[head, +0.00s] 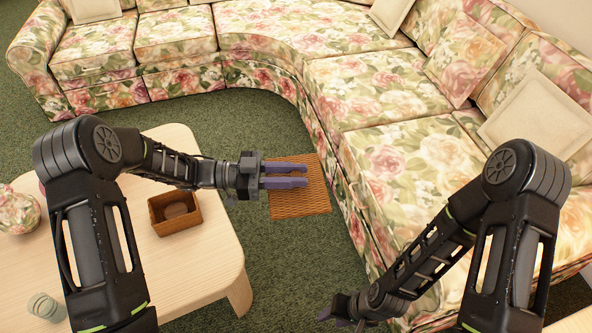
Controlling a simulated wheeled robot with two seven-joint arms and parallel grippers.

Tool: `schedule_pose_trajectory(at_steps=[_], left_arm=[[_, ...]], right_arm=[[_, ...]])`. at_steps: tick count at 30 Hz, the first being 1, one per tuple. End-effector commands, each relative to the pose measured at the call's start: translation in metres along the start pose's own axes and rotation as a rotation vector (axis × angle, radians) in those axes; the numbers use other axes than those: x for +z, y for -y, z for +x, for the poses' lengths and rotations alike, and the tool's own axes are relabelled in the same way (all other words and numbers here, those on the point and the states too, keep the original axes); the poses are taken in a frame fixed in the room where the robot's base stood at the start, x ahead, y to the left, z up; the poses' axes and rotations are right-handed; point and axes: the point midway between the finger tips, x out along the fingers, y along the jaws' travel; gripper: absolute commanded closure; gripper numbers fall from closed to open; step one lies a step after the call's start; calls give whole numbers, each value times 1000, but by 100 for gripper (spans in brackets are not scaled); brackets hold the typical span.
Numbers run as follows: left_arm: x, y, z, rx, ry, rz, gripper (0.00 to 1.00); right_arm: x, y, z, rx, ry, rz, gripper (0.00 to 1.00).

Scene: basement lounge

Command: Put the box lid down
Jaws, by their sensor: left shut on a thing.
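The box lid (300,206) is a flat brown woven panel. It shows beyond the right edge of the coffee table, in front of the sofa seat. My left gripper (286,176) is shut on it, with the purple fingers lying across its upper part. The lid appears held up above the green carpet. The open brown box (176,225) stands on the table to the left of the lid, with a round brownish thing (176,210) inside. My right gripper (333,315) is low in the picture, away from the lid and box; its finger gap is unclear.
The pale wooden coffee table (205,262) has clear room around the box. A floral round vase-like thing (18,210) and a pale greenish glass thing (46,307) stand at its left. A floral corner sofa (385,95) wraps the back and right. Green carpet (225,120) lies between.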

Motion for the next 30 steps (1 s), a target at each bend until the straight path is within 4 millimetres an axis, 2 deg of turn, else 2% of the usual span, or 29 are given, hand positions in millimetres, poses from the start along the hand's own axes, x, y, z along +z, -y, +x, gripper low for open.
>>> schedule_pose_trajectory(at_steps=[17, 23, 26, 30], left_arm=[[-2, 2, 0, -9, 0, 2, 100], [-16, 26, 1, -140, 0, 3, 100], [-29, 46, 0, -277, -1, 3, 100], [-46, 80, -14, -531, 0, 2, 100]], right_arm=[[0, 0, 0, 0, 0, 0, 64], [0, 0, 0, 0, 0, 0, 64], [0, 0, 0, 0, 0, 0, 64], [0, 0, 0, 0, 0, 0, 64]])
